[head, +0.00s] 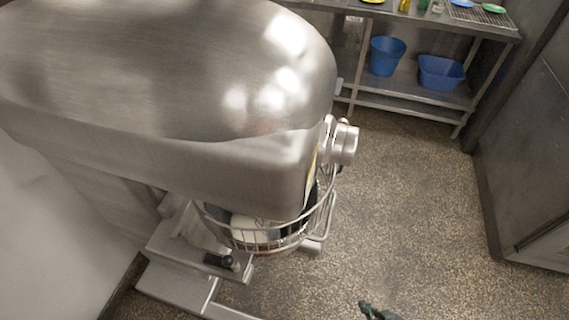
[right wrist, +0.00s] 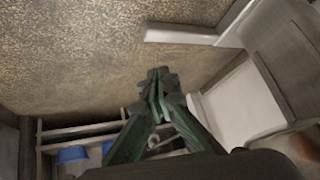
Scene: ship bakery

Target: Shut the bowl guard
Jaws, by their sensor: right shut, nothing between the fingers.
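The big steel mixer (head: 200,90) fills the left and middle of the head view. Its wire bowl guard (head: 320,217) curves around the front of the bowl below the mixer head. The mixer head hides part of the guard, and I cannot tell how far the guard stands open. My right gripper (head: 366,306) shows at the bottom edge of the head view, over the floor, apart from the guard. Its green fingers (right wrist: 158,78) are shut and empty in the right wrist view. My left gripper is not in view.
A steel shelf table (head: 418,97) with blue bins (head: 387,56) stands at the back right. A grey cabinet (head: 530,150) stands at the right edge. The speckled floor (head: 410,200) between mixer and cabinet is clear. The mixer's foot (head: 175,290) juts out low at the left.

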